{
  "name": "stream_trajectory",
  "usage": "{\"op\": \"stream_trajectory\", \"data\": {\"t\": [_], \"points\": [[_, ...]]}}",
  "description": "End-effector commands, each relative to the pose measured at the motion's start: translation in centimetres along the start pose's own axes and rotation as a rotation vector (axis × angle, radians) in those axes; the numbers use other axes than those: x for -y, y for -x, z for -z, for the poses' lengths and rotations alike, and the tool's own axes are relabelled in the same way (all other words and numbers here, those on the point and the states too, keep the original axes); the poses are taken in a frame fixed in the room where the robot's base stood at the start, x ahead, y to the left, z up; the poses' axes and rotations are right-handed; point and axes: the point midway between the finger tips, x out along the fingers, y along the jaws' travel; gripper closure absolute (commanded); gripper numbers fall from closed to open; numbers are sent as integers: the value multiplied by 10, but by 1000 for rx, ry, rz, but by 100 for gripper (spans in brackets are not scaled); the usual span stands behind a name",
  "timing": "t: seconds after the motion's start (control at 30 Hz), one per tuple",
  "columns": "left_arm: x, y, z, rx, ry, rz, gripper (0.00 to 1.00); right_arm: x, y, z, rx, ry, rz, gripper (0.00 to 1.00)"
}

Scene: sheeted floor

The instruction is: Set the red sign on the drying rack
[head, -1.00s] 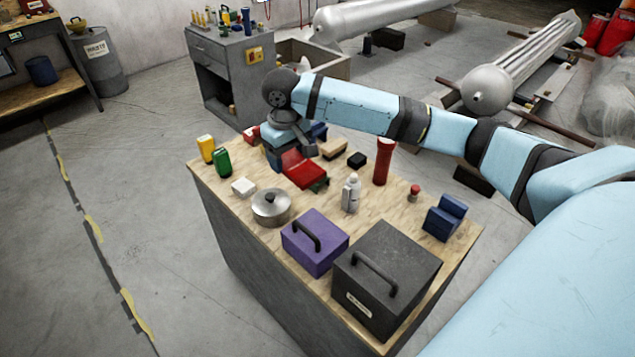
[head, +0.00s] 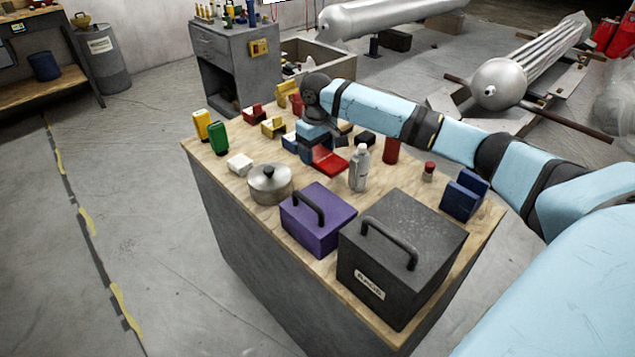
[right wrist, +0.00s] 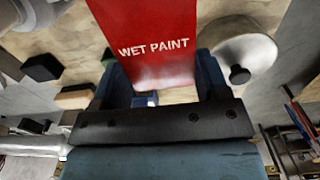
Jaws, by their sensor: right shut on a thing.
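The red sign (head: 331,163) is a flat red panel above the far part of the wooden-topped bench (head: 228,182). In the right wrist view the sign (right wrist: 150,40) reads "WET PAINT" and extends out from between the blue fingers. My right gripper (head: 318,143) is shut on it, behind the white bottle. The fingertips are partly hidden by the sign and the arm. A dark blue two-part block (head: 464,194) at the bench's right side may be the drying rack, but I cannot tell for certain. My left gripper is not in view.
Near the sign stand a white bottle (head: 359,168), a red cylinder (head: 391,151) and a lidded pot (head: 269,185). A purple box (head: 318,222) and large dark box (head: 400,262) fill the near end. Several small coloured blocks, including a yellow one (head: 273,127), crowd the far left.

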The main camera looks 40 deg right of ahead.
Motion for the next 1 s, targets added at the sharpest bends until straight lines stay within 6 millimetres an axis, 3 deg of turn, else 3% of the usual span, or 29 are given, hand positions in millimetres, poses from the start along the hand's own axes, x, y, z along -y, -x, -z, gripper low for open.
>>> {"op": "stream_trajectory", "data": {"t": [0.1, 0.37, 0.67, 1.0], "points": [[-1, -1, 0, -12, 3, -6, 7, 0, -26, 0, 1, 0, 0, 55], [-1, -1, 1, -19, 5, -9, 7, 0, -44, 0, 1, 0, 0, 55], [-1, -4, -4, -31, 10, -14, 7, 0, -92, 0, 1, -1, 0, 55], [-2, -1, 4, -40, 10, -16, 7, 0, -95, 0, 0, 0, 0, 55]]}}
